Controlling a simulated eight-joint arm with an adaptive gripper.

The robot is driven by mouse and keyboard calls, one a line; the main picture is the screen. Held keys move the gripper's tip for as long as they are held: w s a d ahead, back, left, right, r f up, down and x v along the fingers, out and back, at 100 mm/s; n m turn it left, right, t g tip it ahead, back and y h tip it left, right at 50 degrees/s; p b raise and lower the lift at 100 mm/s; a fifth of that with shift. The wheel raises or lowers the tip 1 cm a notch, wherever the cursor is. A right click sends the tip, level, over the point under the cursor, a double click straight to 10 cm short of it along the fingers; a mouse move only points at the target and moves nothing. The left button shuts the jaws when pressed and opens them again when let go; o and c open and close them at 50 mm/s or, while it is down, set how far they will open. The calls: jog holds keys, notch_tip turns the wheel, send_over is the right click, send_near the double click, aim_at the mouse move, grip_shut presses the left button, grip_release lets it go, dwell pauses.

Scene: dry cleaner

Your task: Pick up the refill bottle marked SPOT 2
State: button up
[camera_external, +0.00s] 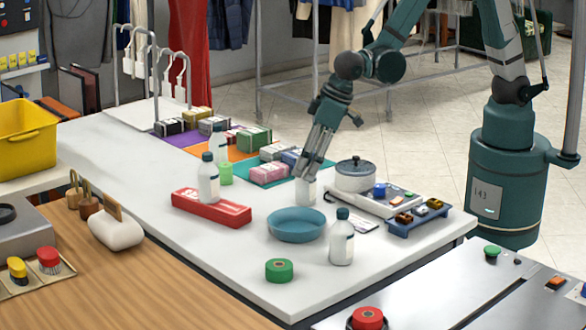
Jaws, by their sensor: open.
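Several white bottles stand on the white counter, and I cannot read any marking on them. One dark-capped bottle (341,240) stands near the front right. Another bottle (208,182) stands at the red box (185,205); whether on it or just behind it is unclear. A third bottle (219,145) is farther back, partly hidden. My gripper (309,168) points down over a white bottle-like object (306,190) behind the blue bowl. Its top is hidden by the fingers. My gripper is open; I cannot tell whether the fingers touch it.
A blue bowl (297,225) stands in front of my gripper. Pink and green packs (268,174) lie left. A green roll (279,270) is near the front.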

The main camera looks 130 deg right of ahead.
aim_at(298, 179)
jog(key=shift+f, duration=0.1)
dwell(0.3)
jog(key=shift+b+x, duration=0.55)
jog(key=shift+x, duration=2)
jog(key=shift+d, duration=0.15)
jog(key=c, duration=1.2)
